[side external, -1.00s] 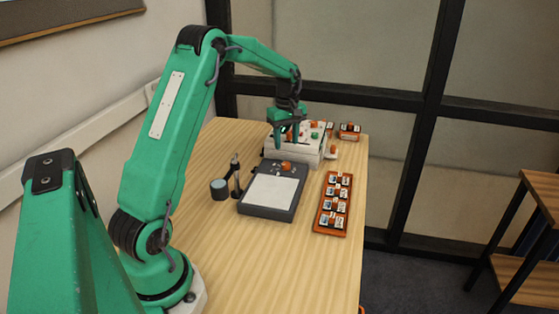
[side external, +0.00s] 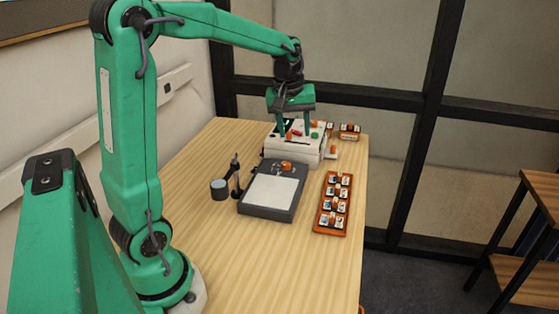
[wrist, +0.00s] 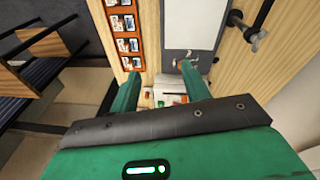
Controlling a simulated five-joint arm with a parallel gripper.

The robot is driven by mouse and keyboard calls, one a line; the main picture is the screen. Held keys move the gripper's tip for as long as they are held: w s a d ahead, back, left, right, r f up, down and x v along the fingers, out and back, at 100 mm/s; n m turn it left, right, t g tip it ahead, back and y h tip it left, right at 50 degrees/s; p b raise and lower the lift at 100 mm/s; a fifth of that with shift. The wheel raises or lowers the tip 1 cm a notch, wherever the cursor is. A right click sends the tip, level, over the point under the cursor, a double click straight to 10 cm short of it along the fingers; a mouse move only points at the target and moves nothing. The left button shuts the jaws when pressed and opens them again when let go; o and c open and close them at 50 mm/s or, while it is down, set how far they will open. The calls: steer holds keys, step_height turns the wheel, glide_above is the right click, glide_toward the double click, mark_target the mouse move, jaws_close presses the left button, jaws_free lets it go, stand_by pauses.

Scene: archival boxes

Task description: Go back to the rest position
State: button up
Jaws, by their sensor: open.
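My gripper (side external: 293,128) is open, pointing down above the white box (side external: 294,148) at the far end of the table. Small coloured pieces lie on the box's top. In the wrist view the two green fingers of my gripper (wrist: 158,84) are spread with nothing held between them. The white box (wrist: 170,88) shows partly between and beyond the fingertips. In the side view a fingertip overlaps the box's top, so I cannot tell the exact gap.
A grey tray with a white panel (side external: 272,190) lies mid-table. An orange rack (side external: 332,205) of small boxes is to its right. A small stand with a dark cylinder (side external: 219,188) is to its left. The near tabletop (side external: 270,265) is clear. A wooden shelf (side external: 540,200) stands at right.

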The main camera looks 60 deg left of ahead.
steer(key=s+d+r+m+t, duration=0.1)
steer(key=s+d+m+t, duration=0.2)
steer(key=s+d+m, duration=0.8)
steer(key=shift+s+d+r+t+h, duration=0.35)
steer(key=shift+s+d, duration=1)
steer(key=shift+s, duration=2)
